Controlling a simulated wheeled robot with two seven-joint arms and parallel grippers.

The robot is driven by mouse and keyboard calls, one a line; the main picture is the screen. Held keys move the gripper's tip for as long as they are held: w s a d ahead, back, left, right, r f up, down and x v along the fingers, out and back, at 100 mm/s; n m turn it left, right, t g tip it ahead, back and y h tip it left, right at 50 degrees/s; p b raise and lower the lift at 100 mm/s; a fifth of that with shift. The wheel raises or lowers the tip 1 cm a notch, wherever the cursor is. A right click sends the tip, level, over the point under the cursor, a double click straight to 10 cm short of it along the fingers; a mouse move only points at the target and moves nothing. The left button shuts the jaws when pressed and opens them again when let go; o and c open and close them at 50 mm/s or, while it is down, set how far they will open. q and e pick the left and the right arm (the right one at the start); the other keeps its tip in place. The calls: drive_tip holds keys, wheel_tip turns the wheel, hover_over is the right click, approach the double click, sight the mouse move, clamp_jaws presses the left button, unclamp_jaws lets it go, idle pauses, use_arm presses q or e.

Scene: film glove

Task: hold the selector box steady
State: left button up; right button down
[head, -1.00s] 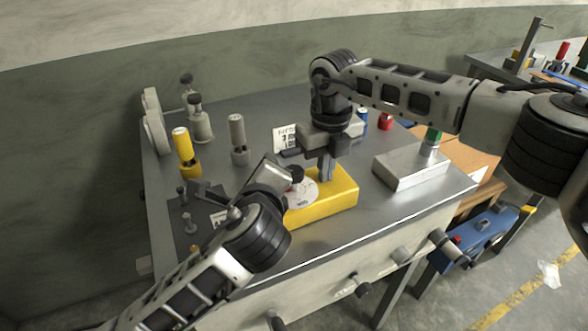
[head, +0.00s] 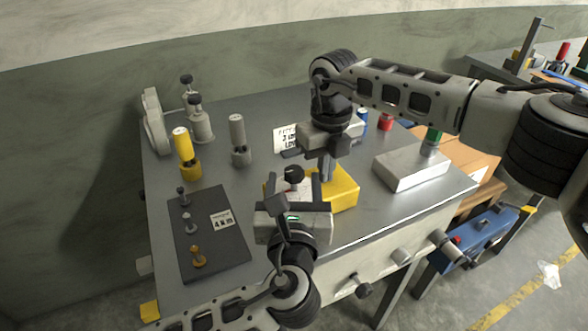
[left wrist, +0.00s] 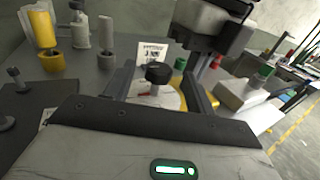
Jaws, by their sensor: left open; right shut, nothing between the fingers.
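The selector box (head: 341,193) is a yellow block on the grey table, with a pale dial face and a black round knob (head: 292,174) on top. My left gripper (head: 295,187) is open at the near side of the box. Its fingers stand to either side of the knob and dial in the left wrist view (left wrist: 160,84); I cannot tell if they touch the box. My left gripper's body hides the box's near left part. My right gripper (head: 326,172) is shut and empty, pointing down over the box's right part, beside the knob.
A dark plate (head: 210,240) with several small knobs lies on the left. Yellow (head: 184,150) and grey (head: 238,138) cylinders stand behind it. A printed card (head: 285,138) stands at the back. A pale metal block (head: 410,168) sits at the right.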

sight(302, 175)
use_arm(q)
drive_tip(key=shift+w+a, duration=0.15)
drive_tip(key=shift+w, duration=1.75)
drive_tip(key=c, duration=1)
drive_tip(key=shift+o, duration=0.2)
drive_tip(key=shift+n+y, duration=0.3)
drive_tip(key=shift+y, duration=0.2)
drive_tip(key=n+g+y, duration=0.1)
drive_tip(key=n+y, duration=0.1)
drive_tip(key=y, duration=0.1)
drive_tip(key=n+g+y, duration=0.1)
drive_tip(key=n+y, duration=0.1)
drive_tip(key=y, duration=0.1)
drive_tip(key=shift+y, duration=0.3)
drive_tip(key=n+g+y, duration=0.4)
drive_tip(key=y, duration=0.1)
drive_tip(key=shift+n, duration=0.3)
drive_tip(key=shift+g, duration=0.5)
